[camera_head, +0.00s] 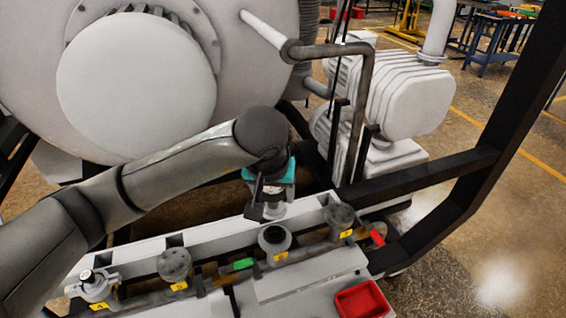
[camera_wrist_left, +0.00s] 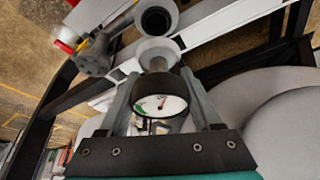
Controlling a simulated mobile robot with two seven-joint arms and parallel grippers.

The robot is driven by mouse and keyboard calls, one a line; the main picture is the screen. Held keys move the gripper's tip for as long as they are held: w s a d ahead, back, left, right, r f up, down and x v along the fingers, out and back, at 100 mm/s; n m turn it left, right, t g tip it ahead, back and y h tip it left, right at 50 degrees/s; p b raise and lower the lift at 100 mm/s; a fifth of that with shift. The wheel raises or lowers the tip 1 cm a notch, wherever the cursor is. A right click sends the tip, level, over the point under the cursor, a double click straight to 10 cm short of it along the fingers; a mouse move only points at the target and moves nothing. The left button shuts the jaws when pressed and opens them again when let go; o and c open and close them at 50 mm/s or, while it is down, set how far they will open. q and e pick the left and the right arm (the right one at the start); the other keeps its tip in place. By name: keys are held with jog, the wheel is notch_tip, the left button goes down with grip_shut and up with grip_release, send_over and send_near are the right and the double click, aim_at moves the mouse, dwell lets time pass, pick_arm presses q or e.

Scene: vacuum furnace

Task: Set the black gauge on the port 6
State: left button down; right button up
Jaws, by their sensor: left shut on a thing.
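My left gripper (camera_head: 270,193) is shut on the black gauge (camera_wrist_left: 158,86). In the left wrist view its black case sits between the two fingers (camera_wrist_left: 160,100), its white dial faces the camera, and its pale flange points away. In the head view the gauge (camera_head: 273,207) is partly hidden by the gripper, held just behind an open port (camera_head: 274,238) on the pipe. That port's dark round mouth also shows beyond the flange in the left wrist view (camera_wrist_left: 157,20); gauge and port look apart. Its yellow label is too small to read surely. My right gripper is not in view.
Capped ports stand on both sides of the open one, at left (camera_head: 174,264) and right (camera_head: 340,215). A clamped fitting (camera_head: 97,284) is at far left. Green (camera_head: 243,264) and red (camera_head: 377,238) handles lie along the pipe. A red bin (camera_head: 362,301) is in front.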

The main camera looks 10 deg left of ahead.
aim_at(275, 229)
pick_arm(q)
jog(key=shift+w+r, duration=0.1)
jog(key=shift+w+f, duration=0.1)
jog(key=shift+f, duration=0.15)
jog(key=shift+s+f+b, duration=0.25)
jog(key=shift+f+b, duration=0.2)
jog(key=shift+f, duration=0.1)
jog(key=shift+f+b, duration=1.45)
jog(key=shift+f, duration=1.3)
jog(key=shift+w+f+b, duration=0.1)
jog(key=shift+f+b, duration=0.35)
jog(key=shift+b, duration=0.1)
jog(key=shift+f, duration=0.1)
grip_release()
